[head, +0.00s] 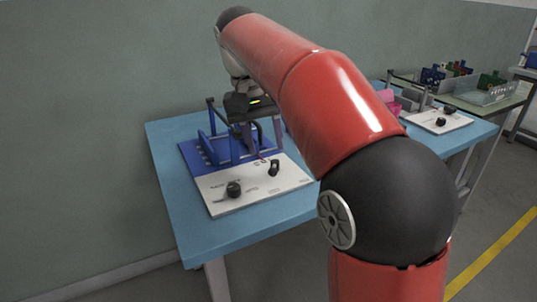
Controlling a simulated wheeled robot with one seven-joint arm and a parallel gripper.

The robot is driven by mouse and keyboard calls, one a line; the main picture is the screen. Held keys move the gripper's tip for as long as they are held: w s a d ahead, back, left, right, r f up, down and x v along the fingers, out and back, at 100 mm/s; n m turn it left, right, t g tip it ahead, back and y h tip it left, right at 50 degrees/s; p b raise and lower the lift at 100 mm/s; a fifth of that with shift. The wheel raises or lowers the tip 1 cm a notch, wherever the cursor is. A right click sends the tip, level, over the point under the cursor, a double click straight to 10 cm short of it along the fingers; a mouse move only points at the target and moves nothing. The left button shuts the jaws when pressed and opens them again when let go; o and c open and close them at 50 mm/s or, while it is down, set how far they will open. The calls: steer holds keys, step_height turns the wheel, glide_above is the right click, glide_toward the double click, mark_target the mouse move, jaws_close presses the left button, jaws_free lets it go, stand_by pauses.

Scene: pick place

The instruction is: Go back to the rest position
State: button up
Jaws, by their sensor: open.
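My gripper (264,146) is at the end of my red and black arm, pointing down above the blue table. Its two fingers are apart, with nothing visible between them. It hangs near the blue fixture (192,156) with upright posts and the back of the white board (224,203). Whether a finger touches the board or fixture is not clear from this view. Two black parts lie on the board, one at its front left (233,189) and one nearer my gripper (274,168). My arm hides the middle of the table.
The blue table (168,133) stands against a green wall. To the right, another white board (438,119) holds black parts, near a pink object (386,96). A yellow line (490,255) crosses the floor.

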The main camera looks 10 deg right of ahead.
steer(key=shift+a+r, duration=0.15)
steer(key=shift+r, duration=0.6)
steer(key=s+d+f, duration=0.1)
steer(key=s, duration=0.2)
steer(key=s+d+f+t+y, duration=0.1)
steer(key=s+d, duration=0.1)
steer(key=s, duration=0.1)
steer(key=s+d+f+n+t, duration=0.1)
steer(key=s+f, duration=0.1)
steer(key=s, duration=0.1)
steer(key=shift+s+d, duration=0.3)
steer(key=shift+d, duration=0.1)
steer(key=s+d+f+t+y, duration=0.1)
steer(key=s+d+f+t, duration=0.1)
steer(key=s+f, duration=0.9)
steer(key=shift+f+t, duration=0.75)
steer(key=shift+t, duration=0.15)
steer(key=shift+o, duration=0.2)
steer(key=shift+d, duration=0.1)
